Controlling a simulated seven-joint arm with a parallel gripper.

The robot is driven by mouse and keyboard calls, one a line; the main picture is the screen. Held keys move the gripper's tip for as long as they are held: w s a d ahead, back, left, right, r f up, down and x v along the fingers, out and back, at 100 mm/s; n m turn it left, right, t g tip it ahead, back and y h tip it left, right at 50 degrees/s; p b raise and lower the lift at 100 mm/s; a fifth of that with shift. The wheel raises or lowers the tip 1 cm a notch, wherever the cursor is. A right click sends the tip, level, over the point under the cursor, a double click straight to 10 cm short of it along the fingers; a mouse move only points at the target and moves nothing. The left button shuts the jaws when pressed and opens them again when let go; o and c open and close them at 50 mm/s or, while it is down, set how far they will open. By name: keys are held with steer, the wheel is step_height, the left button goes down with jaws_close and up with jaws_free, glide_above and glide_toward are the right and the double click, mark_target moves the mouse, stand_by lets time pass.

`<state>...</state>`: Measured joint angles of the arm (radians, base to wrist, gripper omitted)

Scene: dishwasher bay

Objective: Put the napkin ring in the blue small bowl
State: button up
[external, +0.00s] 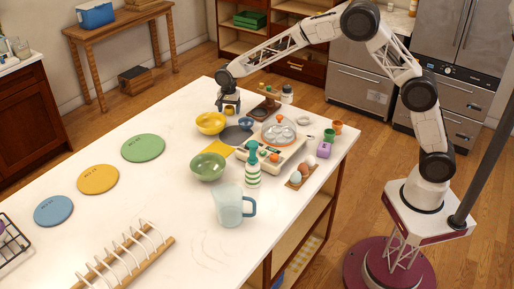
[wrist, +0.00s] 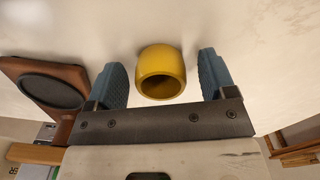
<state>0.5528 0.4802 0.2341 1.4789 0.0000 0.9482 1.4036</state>
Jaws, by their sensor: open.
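The napkin ring looks like a short, thick yellow ring (wrist: 161,73) on the white counter in the wrist view, its opening facing the camera. My gripper (wrist: 162,78) is open, with one blue finger on each side of the ring and a visible gap on both sides. In the external view my gripper (external: 229,105) points down at the far part of the counter, with a bit of yellow showing under it. The blue small bowl (external: 246,124) stands close by, nearer the camera and slightly right of my gripper. It is not visible in the wrist view.
A yellow bowl (external: 210,123) stands left of my gripper, and a dark wooden stand (external: 265,108) is close on its right. A green bowl (external: 208,167), a striped bottle (external: 253,168) and a countertop appliance (external: 272,147) are nearer the camera.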

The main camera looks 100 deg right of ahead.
steer(key=c, duration=1)
steer(key=shift+c, duration=0.2)
steer(key=shift+r, duration=0.75)
step_height(320, 180, up, 2)
steer(key=shift+r, duration=0.15)
steer(key=s+a, duration=0.2)
steer(key=s, duration=0.2)
steer(key=s+a, duration=0.3)
steer(key=s, duration=0.2)
steer(key=s+a+r, duration=0.1)
steer(key=s+a, duration=0.2)
steer(key=s, duration=0.1)
steer(key=shift+s+a+r, duration=0.1)
steer(key=shift+s+a, duration=0.05)
steer(key=shift+s, duration=0.25)
steer(key=shift+w, duration=0.1)
